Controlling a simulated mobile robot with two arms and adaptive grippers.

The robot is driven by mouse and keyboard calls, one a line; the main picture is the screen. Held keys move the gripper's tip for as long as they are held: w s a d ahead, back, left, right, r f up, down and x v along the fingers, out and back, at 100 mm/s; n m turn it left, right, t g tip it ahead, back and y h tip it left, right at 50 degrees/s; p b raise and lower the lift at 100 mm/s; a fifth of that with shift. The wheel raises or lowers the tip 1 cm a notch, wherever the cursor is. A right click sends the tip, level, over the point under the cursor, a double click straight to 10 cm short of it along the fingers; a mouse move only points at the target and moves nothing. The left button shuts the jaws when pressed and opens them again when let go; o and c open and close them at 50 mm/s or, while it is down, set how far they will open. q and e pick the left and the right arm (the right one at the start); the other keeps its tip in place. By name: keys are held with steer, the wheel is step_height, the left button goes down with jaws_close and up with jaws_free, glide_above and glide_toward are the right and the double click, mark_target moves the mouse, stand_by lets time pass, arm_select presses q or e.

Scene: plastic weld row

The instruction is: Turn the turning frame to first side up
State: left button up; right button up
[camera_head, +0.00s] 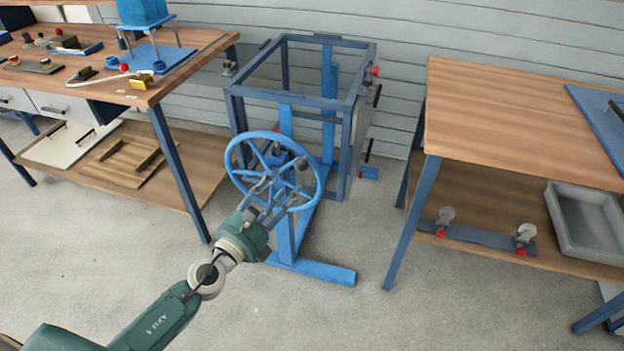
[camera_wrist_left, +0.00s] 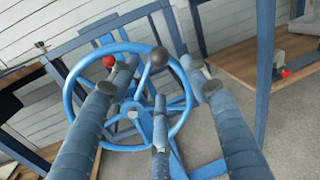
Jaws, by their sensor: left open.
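The turning frame (camera_head: 362,92) is a blue open box frame on a blue stand, between two workbenches. A blue spoked handwheel (camera_head: 233,146) is on its near side, with a dark round knob (camera_head: 301,164) on the right of the rim. My left gripper (camera_head: 278,192) is in front of the wheel's lower part, its fingers spread open. In the left wrist view the fingers reach towards the wheel (camera_wrist_left: 71,88), with the knob (camera_wrist_left: 159,56) at the top between them. I cannot tell whether any finger touches the wheel. My right gripper is not in view.
A workbench (camera_head: 205,50) with parts and a blue fixture stands at the left. Another workbench (camera_head: 490,110) stands at the right, with a grey tray (camera_head: 588,225) on its lower shelf. The stand's blue foot (camera_head: 320,271) lies on the floor. The near floor is clear.

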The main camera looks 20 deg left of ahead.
mark_target(297, 169)
arm_select(q)
steer(key=x, duration=0.9)
steer(key=shift+w+d, duration=0.1)
steer(key=shift+w, duration=0.3)
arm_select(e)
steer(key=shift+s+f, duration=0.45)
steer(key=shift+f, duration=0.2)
arm_select(q)
jaws_close()
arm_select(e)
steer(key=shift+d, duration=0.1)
